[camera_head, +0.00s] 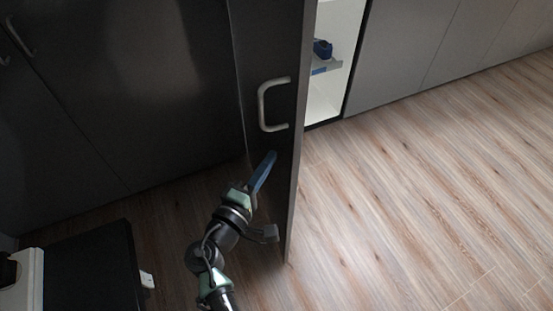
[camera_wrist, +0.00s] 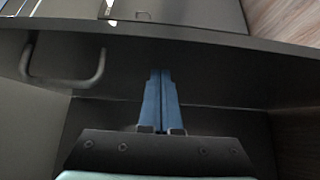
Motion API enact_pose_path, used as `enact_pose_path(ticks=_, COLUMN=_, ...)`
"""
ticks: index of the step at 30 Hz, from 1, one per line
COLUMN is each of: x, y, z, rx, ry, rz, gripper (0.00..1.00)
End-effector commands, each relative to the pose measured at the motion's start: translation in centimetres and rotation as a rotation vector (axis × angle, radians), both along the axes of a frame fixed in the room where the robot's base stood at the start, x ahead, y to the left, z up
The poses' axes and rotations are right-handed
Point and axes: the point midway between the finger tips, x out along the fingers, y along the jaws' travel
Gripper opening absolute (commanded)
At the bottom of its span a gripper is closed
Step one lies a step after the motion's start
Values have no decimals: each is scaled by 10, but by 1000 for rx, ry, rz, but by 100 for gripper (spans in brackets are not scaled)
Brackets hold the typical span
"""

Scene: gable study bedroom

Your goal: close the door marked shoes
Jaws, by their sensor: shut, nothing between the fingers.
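A dark cabinet door (camera_head: 275,60) stands open in the head view, swung out towards me with its edge facing me. Its pale bar handle (camera_head: 272,105) is on the face turned left; the handle also shows at left in the wrist view (camera_wrist: 65,80). I can read no marking on the door. My gripper (camera_head: 268,160) is on the handle side, below the handle, with its blue fingers pointing up at the door face. In the wrist view the fingers (camera_wrist: 160,75) are together with nothing between them. I cannot tell whether the tips touch the door.
Right of the door, the open white compartment (camera_head: 325,100) holds a blue object (camera_head: 322,48), perhaps a shoe, on a shelf. Closed grey fronts (camera_head: 420,45) continue right. Dark closed fronts (camera_head: 100,90) stand left. The wooden floor (camera_head: 410,190) at right is clear.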

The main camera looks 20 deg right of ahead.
Motion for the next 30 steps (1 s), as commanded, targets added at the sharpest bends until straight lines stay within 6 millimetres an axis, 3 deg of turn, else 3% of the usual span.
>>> enact_pose_path(ticks=6, x=-2, y=-18, z=1, rx=-1, ry=-1, rz=0, gripper=0)
enact_pose_path(ticks=22, x=-2, y=-28, z=0, rx=1, ry=-1, rz=-1, gripper=0)
enact_pose_path(ticks=26, x=-3, y=-49, z=0, rx=1, ry=-2, rz=-5, gripper=0)
enact_pose_path(ticks=30, x=-5, y=-88, z=-1, rx=3, ry=-2, rz=-7, gripper=0)
